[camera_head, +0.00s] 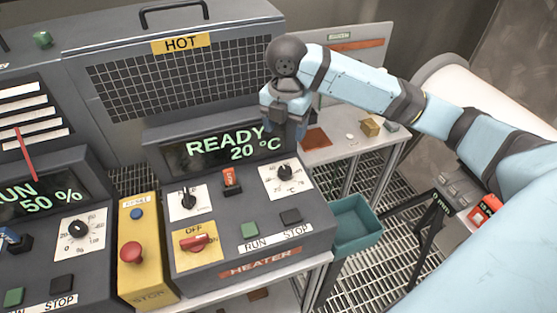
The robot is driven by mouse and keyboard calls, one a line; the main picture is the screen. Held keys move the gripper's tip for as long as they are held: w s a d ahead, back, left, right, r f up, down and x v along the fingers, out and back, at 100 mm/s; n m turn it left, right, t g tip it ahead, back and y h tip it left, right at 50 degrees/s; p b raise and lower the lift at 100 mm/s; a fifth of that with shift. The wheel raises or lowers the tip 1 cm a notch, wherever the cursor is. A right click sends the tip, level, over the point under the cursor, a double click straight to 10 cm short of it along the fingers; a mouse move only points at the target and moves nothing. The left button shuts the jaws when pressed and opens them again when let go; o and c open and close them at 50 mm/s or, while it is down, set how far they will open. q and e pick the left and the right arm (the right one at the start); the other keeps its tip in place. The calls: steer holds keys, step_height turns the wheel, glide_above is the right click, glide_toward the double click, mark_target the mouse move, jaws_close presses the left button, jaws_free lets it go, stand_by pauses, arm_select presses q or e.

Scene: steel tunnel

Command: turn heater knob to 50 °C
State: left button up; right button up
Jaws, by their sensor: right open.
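The heater panel (222,262) is a dark grey box in the middle of the head view, with a red HEATER label. Its display (226,147) reads READY, 20 °C. The black heater knob (285,172) sits on a white scale plate at the panel's upper right; the scale figures are too small to read surely. My right gripper (286,122) reaches in from the right and hangs above and behind the knob, apart from it. It is open, with nothing seen between its fingers. My left gripper is not in view.
Beside the knob are a black selector (188,201), a red switch (231,178), a red OFF handle (195,242), and green RUN (249,230) and black STOP (291,216) buttons. A yellow box with a red stop button (131,252) stands left. A teal bin (357,225) hangs right.

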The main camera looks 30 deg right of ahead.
mark_target(285, 170)
step_height(285, 170, down, 13)
steer(key=shift+s+f+p, duration=0.15)
steer(key=shift+f+p, duration=0.05)
steer(key=shift+p, duration=0.8)
steer(key=shift+c, duration=0.3)
steer(key=c, duration=0.9)
